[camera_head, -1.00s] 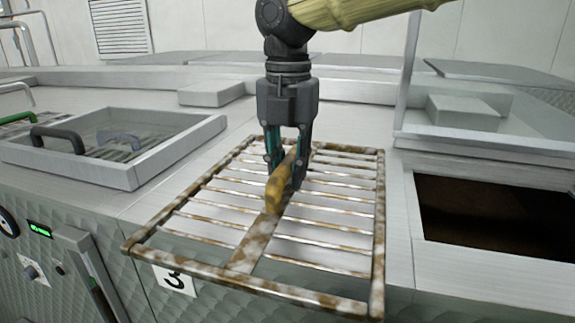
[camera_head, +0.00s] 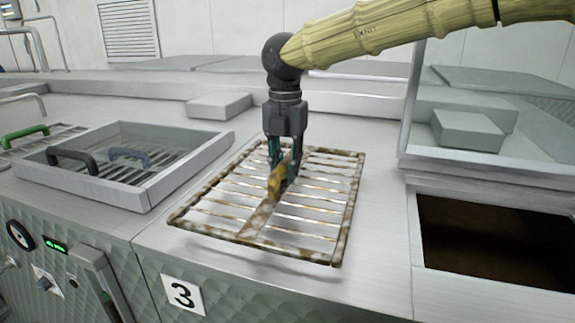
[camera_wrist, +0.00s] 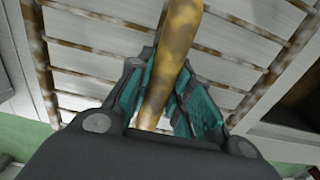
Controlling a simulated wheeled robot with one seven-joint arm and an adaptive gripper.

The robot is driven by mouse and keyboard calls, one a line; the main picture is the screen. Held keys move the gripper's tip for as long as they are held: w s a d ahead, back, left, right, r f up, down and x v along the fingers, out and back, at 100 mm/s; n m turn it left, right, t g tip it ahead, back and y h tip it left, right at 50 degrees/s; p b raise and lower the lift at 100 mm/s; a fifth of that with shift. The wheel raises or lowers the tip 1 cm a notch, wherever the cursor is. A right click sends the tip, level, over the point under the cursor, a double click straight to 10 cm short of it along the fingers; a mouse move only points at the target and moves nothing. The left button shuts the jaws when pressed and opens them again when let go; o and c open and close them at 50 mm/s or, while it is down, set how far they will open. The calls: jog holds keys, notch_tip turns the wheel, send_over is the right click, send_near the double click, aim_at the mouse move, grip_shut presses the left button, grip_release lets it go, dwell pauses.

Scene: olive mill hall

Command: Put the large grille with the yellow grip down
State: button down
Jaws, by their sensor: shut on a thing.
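The large grille (camera_head: 240,240) is a rectangular rack of thin bars with brown, rust-like stains. Its yellow grip (camera_head: 276,182) stands up at its middle. My gripper (camera_head: 284,172) is shut on this yellow grip from above. In the wrist view the grip (camera_wrist: 172,55) runs between my gripper's teal-lined fingers (camera_wrist: 165,95), with the bars of the grille behind it. The grille hangs roughly level over the pale metal worktop, with a shadow under its front edge. I cannot tell exactly how large the gap below it is.
A raised-rim tray (camera_head: 150,195) stands to the left, with a black handle (camera_head: 82,158) and a blue handle (camera_head: 130,155) inside. A green handle (camera_head: 25,135) lies farther left. A dark open hatch (camera_head: 490,240) is at the right. A low block (camera_head: 218,105) stands behind.

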aim_at(285, 177)
jog(key=shift+w+a, duration=0.1)
jog(key=shift+w, duration=0.45)
jog(key=shift+w+r+p, duration=0.15)
jog(key=shift+w+p, duration=0.3)
jog(key=shift+f+p, duration=0.9)
jog(key=shift+f, duration=1)
jog(key=shift+f, duration=0.1)
jog(key=c, duration=1.3)
grip_release()
jog(key=shift+s, duration=0.1)
notch_tip(285, 177, up, 12)
jog(key=b, duration=0.3)
jog(key=shift+b, duration=0.35)
